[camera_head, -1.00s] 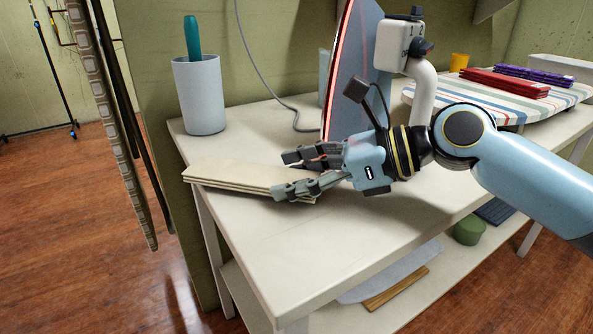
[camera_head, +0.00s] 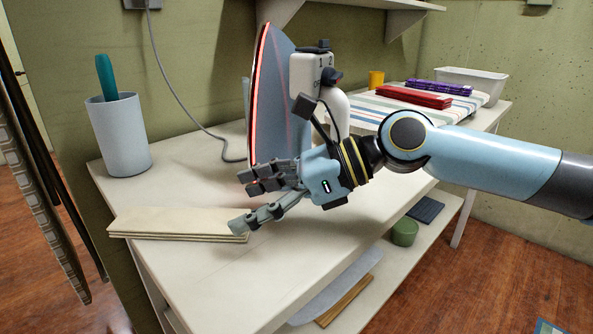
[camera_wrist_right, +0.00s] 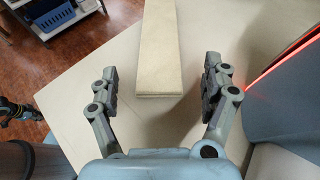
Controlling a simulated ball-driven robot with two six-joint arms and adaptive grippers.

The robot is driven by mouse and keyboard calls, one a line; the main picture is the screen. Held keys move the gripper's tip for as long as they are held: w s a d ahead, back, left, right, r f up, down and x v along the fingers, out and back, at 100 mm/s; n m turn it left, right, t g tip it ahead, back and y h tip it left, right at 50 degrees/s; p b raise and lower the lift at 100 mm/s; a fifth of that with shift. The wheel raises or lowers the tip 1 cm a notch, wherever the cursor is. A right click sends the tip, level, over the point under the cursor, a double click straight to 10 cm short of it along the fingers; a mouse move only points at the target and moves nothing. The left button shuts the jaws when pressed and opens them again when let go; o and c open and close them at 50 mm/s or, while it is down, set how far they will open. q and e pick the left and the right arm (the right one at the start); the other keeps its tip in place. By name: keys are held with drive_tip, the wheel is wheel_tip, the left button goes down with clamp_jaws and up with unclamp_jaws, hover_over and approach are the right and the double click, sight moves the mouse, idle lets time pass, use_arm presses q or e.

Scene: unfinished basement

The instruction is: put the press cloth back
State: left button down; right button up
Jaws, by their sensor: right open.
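A cream, flat, layered strip that looks like the folded press cloth (camera_head: 170,222) lies on the white table (camera_head: 215,285) near its left edge. It also shows in the right wrist view (camera_wrist_right: 159,55), pointing away between the fingers. My right gripper (camera_head: 241,203) is open and empty just beyond the near end of the strip. In the wrist view its fingers (camera_wrist_right: 162,90) stand apart on both sides of that end, with no contact visible. The iron (camera_head: 268,100) stands upright behind the gripper, its soleplate edge glowing red. My left gripper is out of view.
A grey cup (camera_head: 120,140) with a teal handle stands at the back left. A striped ironing board (camera_head: 365,113) holds red (camera_head: 415,97) and purple (camera_head: 438,87) folded pieces at the back right. A cord crosses behind the iron. The table's front is clear.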

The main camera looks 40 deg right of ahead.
drive_tip(key=p+v, duration=0.1)
drive_tip(key=v, duration=0.1)
drive_tip(key=p+v, duration=0.1)
drive_tip(key=v, duration=0.1)
drive_tip(key=shift+s+r, duration=0.15)
drive_tip(key=shift+r, duration=0.25)
drive_tip(key=p+v, duration=0.2)
drive_tip(key=p, duration=0.1)
drive_tip(key=shift+s+d+r+p, duration=0.1)
drive_tip(key=shift+d+r+p, duration=0.1)
drive_tip(key=shift+p, duration=0.1)
drive_tip(key=shift+s+d+p, duration=0.3)
drive_tip(key=shift+d+p, duration=0.1)
drive_tip(key=shift+p, duration=0.05)
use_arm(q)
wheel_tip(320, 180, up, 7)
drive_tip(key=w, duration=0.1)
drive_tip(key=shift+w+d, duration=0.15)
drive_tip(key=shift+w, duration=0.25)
use_arm(e)
drive_tip(key=shift+f, duration=0.1)
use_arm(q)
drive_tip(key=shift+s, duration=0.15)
